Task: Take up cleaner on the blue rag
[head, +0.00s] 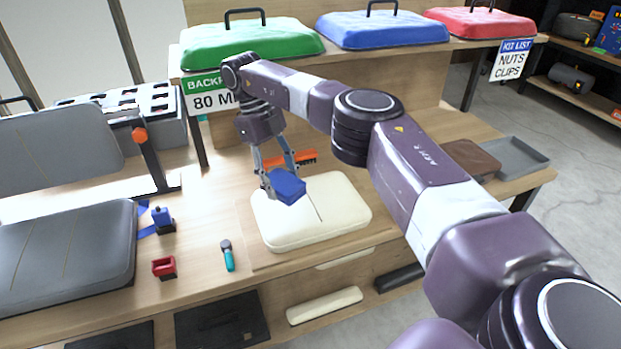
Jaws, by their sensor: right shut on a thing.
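The blue rag (290,188) is held in my right gripper (278,182), whose fingers are shut on it. The rag is over the upper left part of a cream seat pad (335,215), in front of its back edge. I cannot tell whether it touches the pad. A thin dark line runs on the pad just right of the rag. I cannot make out any cleaner on the pad; the rag and gripper hide part of it. My left gripper is not in view.
An orange brush (303,158) lies behind the pad. A teal-handled tool (228,256), a red block (163,267) and a blue-topped item (162,220) stand left. Dark grey cushions (70,250) fill the far left. Green (250,42), blue (380,30) and red (480,22) lids line the shelf.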

